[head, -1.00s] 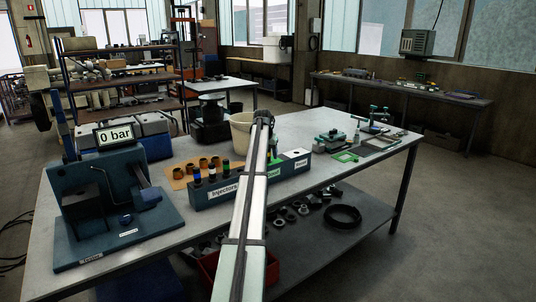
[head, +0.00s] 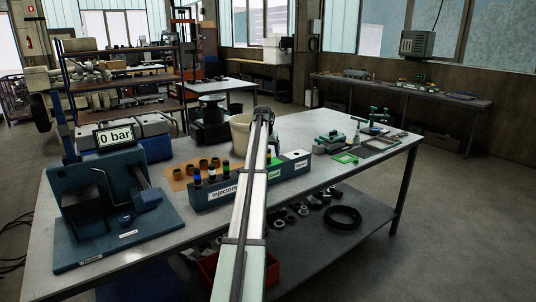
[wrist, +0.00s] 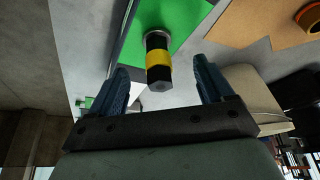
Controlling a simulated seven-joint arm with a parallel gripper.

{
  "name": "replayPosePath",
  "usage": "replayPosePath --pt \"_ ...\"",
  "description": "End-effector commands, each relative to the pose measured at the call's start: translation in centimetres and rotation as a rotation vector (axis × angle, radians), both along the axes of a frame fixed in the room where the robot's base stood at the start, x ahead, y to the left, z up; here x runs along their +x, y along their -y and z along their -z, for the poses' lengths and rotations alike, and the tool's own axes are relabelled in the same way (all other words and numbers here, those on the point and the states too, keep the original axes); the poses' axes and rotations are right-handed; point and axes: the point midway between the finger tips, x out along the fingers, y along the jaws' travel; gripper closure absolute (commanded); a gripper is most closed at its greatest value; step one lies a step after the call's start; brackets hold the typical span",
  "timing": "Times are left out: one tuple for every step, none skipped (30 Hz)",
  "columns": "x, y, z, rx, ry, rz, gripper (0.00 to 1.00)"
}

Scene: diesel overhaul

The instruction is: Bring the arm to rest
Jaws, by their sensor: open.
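My arm reaches over the workbench (head: 330,170) in the head view, and its far end hides my gripper there. In the wrist view my gripper (wrist: 161,66) is open, with one blue finger on each side. A black injector with a yellow band (wrist: 158,62) stands on a green surface and shows between the fingers in the picture. No finger visibly touches it. In the head view the labelled rack (head: 215,193) shows on both sides of my arm, with several injectors at its left end. The middle of the rack is partly hidden by my arm.
A blue test stand with a "0 bar" display (head: 115,137) stands at the left of the bench. A cream bucket (head: 240,130) is behind my arm. Cups stand on an orange mat (head: 180,175). A green-framed tray (head: 345,157) and small fixtures lie at the right.

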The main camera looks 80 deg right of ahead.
Motion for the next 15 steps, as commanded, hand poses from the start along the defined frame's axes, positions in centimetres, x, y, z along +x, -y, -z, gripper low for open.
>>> replayPosePath --pt "0.0 0.0 -0.4 -0.001 0.0 0.0 0.2" --pt "0.0 0.0 -0.5 -0.001 0.0 0.0 0.2" --pt "0.0 0.0 -0.8 -0.001 0.0 0.0 0.2" --pt "0.0 0.1 -0.9 -0.001 0.0 0.0 0.2" --pt "0.0 0.0 -1.1 -0.001 0.0 0.0 0.2" --pt "0.0 0.0 -1.3 -0.001 0.0 0.0 0.2" --pt "0.0 0.0 -1.5 0.0 0.0 0.0 0.2" --pt "0.0 0.0 -1.6 0.0 0.0 0.0 0.2" --pt "0.0 0.0 -1.8 0.0 0.0 0.0 0.2" --pt "0.0 0.0 -2.0 0.0 0.0 0.0 0.2" --pt "0.0 0.0 -2.2 0.0 0.0 0.0 0.2" --pt "0.0 0.0 -2.4 0.0 0.0 0.0 0.2" --pt "0.0 0.0 -2.6 0.0 0.0 0.0 0.2" --pt "0.0 0.0 -2.7 0.0 0.0 0.0 0.2" --pt "0.0 0.0 -3.0 0.0 0.0 0.0 0.2"
